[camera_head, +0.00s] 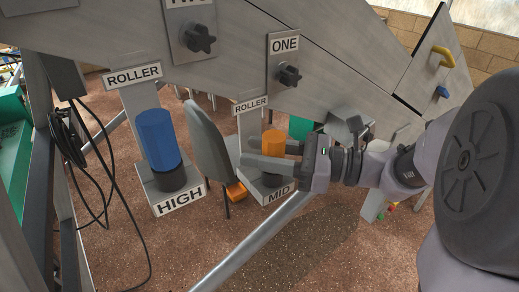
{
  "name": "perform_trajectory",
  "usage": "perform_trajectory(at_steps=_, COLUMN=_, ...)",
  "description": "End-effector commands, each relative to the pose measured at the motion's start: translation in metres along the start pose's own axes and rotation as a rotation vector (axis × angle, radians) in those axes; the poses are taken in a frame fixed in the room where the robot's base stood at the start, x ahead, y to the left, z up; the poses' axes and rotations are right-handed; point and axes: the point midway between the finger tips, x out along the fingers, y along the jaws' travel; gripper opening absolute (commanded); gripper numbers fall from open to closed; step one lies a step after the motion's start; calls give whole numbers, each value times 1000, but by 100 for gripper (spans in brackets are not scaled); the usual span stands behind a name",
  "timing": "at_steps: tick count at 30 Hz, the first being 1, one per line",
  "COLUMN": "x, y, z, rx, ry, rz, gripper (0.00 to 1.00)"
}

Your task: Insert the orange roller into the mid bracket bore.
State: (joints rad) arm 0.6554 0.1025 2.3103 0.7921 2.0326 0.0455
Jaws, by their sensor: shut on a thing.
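The orange roller (273,140) stands roughly upright between the fingers of my gripper (272,156). My gripper reaches in from the right and is shut on the roller. The mid bracket (250,188), labelled MID, is directly below the roller and gripper. A dark collar (271,180) shows just under the near finger, above the label. The finger hides the lower part of the roller and the bore opening, so I cannot tell whether the roller's end is inside the bore.
A blue roller (157,140) stands in the HIGH bracket (166,203) to the left. A grey chair-like panel (208,140) stands between the brackets. A sloped metal frame (330,85) with black knobs runs above. A pale bar (255,240) crosses the floor in front.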

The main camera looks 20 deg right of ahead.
Motion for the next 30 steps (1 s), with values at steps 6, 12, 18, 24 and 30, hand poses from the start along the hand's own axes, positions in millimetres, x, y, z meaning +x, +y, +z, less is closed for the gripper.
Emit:
perform_trajectory(at_steps=6, x=0, y=0, z=1, rx=0, ry=0, rz=0, gripper=61)
perform_trajectory(at_steps=12, x=0, y=0, z=1, rx=0, ry=0, rz=0, gripper=61)
perform_trajectory(at_steps=18, x=0, y=0, z=0, rx=0, ry=0, rz=0, gripper=61)
perform_trajectory(at_steps=24, x=-24, y=-1, z=-2, rx=-3, ry=0, rz=-5, gripper=61)
perform_trajectory(at_steps=30, x=-84, y=-2, z=-3, rx=-1, ry=0, rz=-8, gripper=61)
